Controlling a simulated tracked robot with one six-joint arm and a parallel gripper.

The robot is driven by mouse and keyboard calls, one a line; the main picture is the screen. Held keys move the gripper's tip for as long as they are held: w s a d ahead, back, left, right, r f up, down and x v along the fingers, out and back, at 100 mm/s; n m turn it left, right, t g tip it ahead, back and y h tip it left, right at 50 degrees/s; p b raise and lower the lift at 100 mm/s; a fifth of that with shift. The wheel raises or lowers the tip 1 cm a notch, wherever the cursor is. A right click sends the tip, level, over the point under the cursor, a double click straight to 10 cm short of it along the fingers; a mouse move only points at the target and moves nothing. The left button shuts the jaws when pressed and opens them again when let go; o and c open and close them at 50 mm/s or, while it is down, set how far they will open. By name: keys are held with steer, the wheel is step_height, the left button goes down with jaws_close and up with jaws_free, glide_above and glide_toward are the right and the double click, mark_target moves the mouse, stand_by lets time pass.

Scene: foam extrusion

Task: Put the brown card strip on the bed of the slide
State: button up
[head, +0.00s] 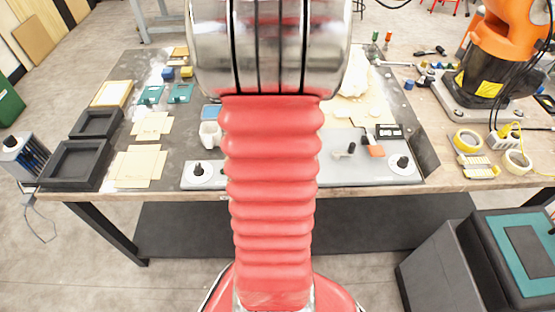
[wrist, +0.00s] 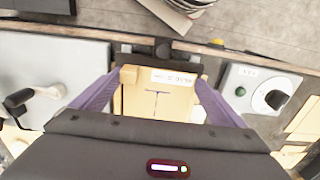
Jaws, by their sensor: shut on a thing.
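In the wrist view my gripper (wrist: 158,88) has two purple fingers set wide apart, shut on the brown card strip (wrist: 150,105). The strip shows as a flat tan surface between the fingers, with a thin dark T-shaped line. A small tan block (wrist: 129,75) is by the left fingertip, and a white label (wrist: 173,77) lies at the far edge. I cannot tell where the strip ends and the slide's bed beneath begins, or whether they touch. In the head view my arm hides the gripper, strip and slide.
A grey panel with a dark handle (wrist: 55,90) is left of the fingers; a grey box with a knob (wrist: 258,92) is right. In the head view, black trays (head: 75,163) and tan sheets (head: 137,167) lie left, and an orange robot arm (head: 500,50) stands right.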

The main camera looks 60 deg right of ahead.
steer(key=shift+f, duration=0.6)
steer(key=o, duration=0.7)
steer(key=shift+a, duration=0.1)
steer(key=shift+c, duration=0.2)
steer(key=shift+o, duration=0.3)
steer(key=shift+s+a+f, duration=0.1)
step_height(320, 180, up, 14)
steer(key=shift+d+f, duration=0.2)
steer(key=shift+f, duration=0.05)
